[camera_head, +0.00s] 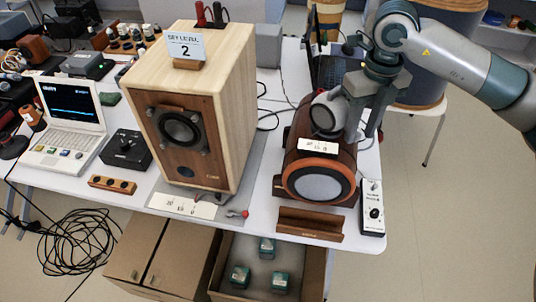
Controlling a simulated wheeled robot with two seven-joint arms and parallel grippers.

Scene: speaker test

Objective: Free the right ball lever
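A small lever with a red ball end (244,213) sticks out at the front right foot of the tall wooden speaker (218,100), beside a white scale strip (182,207). No second ball lever can be made out clearly. My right gripper (364,135) points down at the right side of the dark red rounded speaker (318,178), well to the right of and behind the lever. Its fingers look apart, with nothing visible held between them. Whether it touches the speaker cannot be told. My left gripper is out of view.
A small grey control box (372,208) and a brown wooden stand (309,224) lie by the table's front right edge. A laptop (68,117) and a black knob box (126,150) stand left.

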